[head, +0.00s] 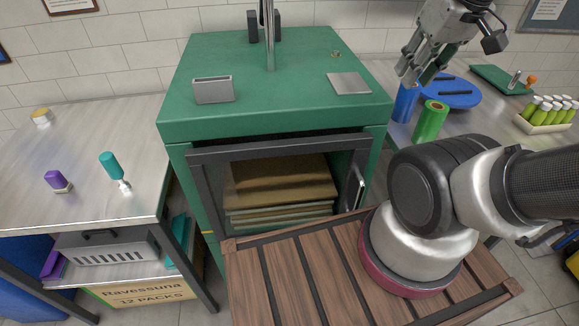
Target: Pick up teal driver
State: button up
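The teal driver (112,167) is on the metal table at the left. It has a teal grip and a pale silvery lower end, and looks upright or slightly tilted. My gripper (414,74) is far to its right, raised above the right-hand counter near the blue and green cylinders. Its fingertips look apart, and I see nothing held between them.
A purple-handled item (55,181) stands left of the driver, and a yellow-topped jar (41,117) sits farther back. The green cabinet (290,117) stands between the left table and right counter. A blue cylinder (404,103) and green cylinder (430,122) are below my gripper.

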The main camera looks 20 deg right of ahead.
aim_at(107, 159)
jog(key=u, duration=1.25)
jog(key=i+j+z, duration=0.4)
jog(key=j, duration=0.35)
jog(key=i, duration=0.05)
